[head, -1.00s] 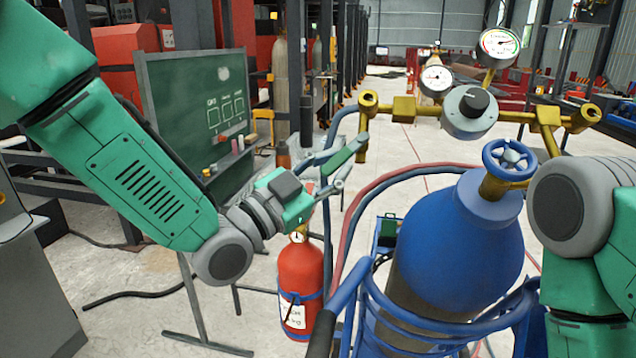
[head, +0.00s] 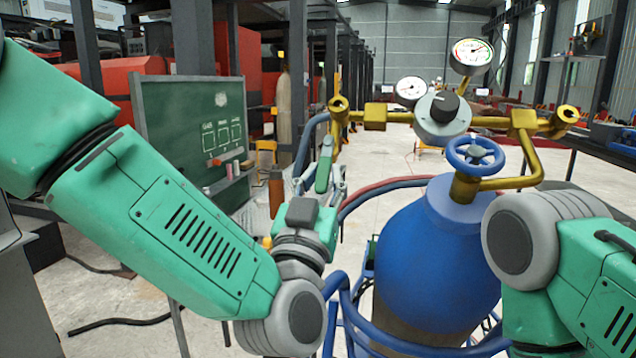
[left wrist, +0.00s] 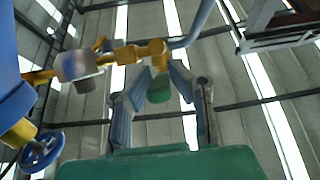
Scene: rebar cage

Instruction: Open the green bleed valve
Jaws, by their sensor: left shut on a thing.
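The green bleed valve (left wrist: 159,91) hangs below the left end of the brass manifold (left wrist: 140,54) in the left wrist view. It sits between the two grey fingers of my left gripper (left wrist: 161,74), which is shut on it. In the head view my left gripper (head: 328,178) points upward just below the manifold's left end (head: 338,104); its fingers and the green part there overlap, so the exact contact is hard to see. My right arm (head: 560,250) is at the right edge, and its gripper is out of view.
A blue gas cylinder (head: 420,265) with a blue handwheel (head: 475,156) stands right of my left gripper. Two gauges (head: 472,56) and a grey regulator (head: 440,112) sit on the manifold. Hoses (head: 385,188) run behind the gripper. A green chalkboard (head: 185,125) stands at left.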

